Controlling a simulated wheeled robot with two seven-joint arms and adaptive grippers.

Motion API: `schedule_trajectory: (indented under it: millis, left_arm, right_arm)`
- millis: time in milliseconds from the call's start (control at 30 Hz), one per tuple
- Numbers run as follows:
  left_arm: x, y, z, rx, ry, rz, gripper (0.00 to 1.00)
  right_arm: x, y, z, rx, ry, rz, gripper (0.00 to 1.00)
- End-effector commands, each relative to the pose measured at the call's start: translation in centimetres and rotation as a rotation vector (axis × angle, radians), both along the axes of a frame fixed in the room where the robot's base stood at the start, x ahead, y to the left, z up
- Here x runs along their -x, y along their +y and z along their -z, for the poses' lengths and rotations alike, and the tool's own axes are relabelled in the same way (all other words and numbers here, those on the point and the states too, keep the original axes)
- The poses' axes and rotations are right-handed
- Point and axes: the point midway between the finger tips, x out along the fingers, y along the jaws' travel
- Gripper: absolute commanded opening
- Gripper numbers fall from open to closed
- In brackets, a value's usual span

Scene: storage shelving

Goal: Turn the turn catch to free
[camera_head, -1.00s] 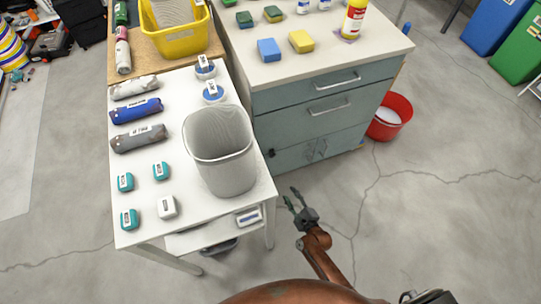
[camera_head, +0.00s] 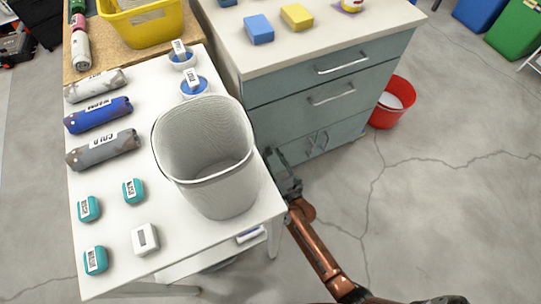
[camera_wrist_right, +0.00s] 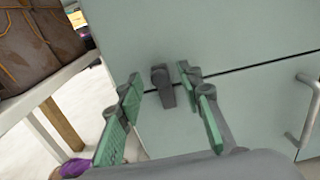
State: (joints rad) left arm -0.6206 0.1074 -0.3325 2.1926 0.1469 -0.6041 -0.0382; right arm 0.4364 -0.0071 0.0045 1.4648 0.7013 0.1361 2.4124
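The turn catch (camera_wrist_right: 163,86) is a small dark grey lever on the grey-green cabinet front. In the right wrist view, its knob end is at the top and its lever points down, slightly tilted, across the dark seam of the cabinet door (camera_wrist_right: 230,110). My right gripper (camera_wrist_right: 160,76) is open, with a green-padded finger on either side of the catch; I cannot tell whether either touches it. In the head view, my right gripper (camera_head: 277,160) is at the cabinet's left front edge and hides the catch. My left gripper is not in view.
A white table (camera_head: 115,235) with a large grey bin (camera_head: 205,150) stands close left of my right gripper. Cabinet handles (camera_head: 332,93) stick out to the right. A red bucket (camera_head: 393,103) stands right of the cabinet. The floor in front is clear.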

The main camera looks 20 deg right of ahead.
Motion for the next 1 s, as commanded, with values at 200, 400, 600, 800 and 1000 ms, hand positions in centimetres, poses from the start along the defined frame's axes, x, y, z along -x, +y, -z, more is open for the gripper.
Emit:
schedule_trajectory:
  millis: [200,400,600,800,1000]
  left_arm:
    - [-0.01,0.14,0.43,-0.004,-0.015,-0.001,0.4]
    - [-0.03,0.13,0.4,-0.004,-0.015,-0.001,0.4]
    - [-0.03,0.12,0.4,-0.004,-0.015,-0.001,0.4]
    - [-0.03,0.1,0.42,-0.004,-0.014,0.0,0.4]
    - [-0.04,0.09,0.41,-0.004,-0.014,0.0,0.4]
  right_arm:
    - [-0.69,0.08,0.05,0.0,0.002,-0.001,0.34]
    - [-0.68,0.07,-0.01,0.001,0.001,-0.001,0.31]
    - [-0.66,0.07,0.0,0.001,0.001,-0.001,0.17]
    - [-0.66,0.08,0.02,0.001,0.001,-0.001,0.04]
    - [-0.65,0.09,0.03,0.001,0.002,-0.001,0.0]
